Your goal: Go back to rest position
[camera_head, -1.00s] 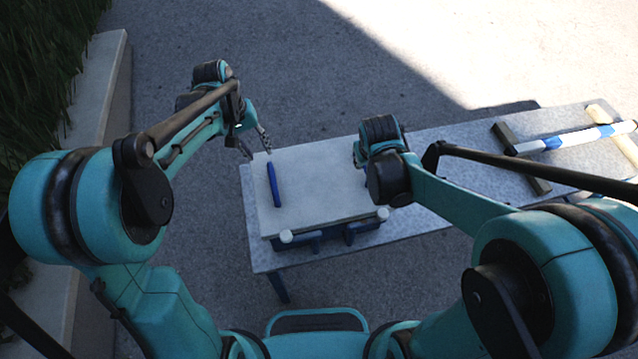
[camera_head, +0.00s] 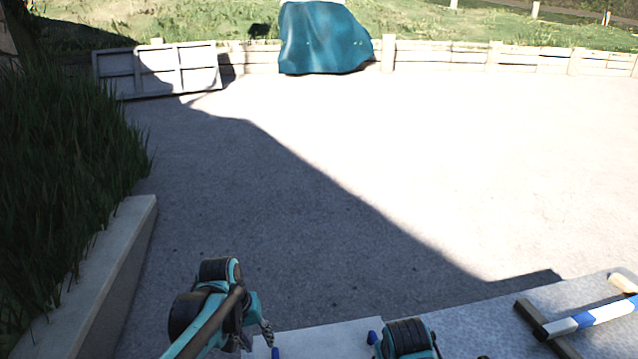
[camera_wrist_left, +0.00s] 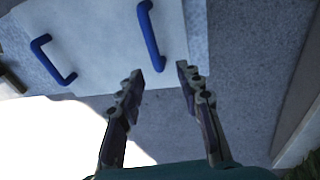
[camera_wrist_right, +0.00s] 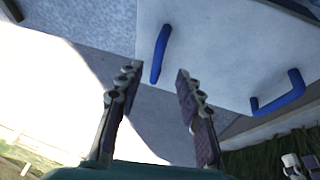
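My left gripper (camera_wrist_left: 162,82) is open, with its two fingers apart and nothing between them in the left wrist view. In the head view the left gripper (camera_head: 256,342) shows low in the picture, beside the white board's left edge. My right gripper (camera_wrist_right: 160,82) is also open and empty in the right wrist view. In the head view its arm shows at the bottom, and its fingers are hidden. A white board (camera_head: 335,335) with blue handles lies on the table. One blue handle (camera_wrist_left: 150,35) is just beyond my left fingertips; another handle (camera_wrist_right: 160,50) is near my right fingertips.
The grey table (camera_head: 480,315) runs to the lower right and holds a blue-and-white bar (camera_head: 590,318) on dark supports. A low wall (camera_head: 110,270) with tall grass stands at left. A teal covered shape (camera_head: 322,38) stands far back. Open pavement lies between.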

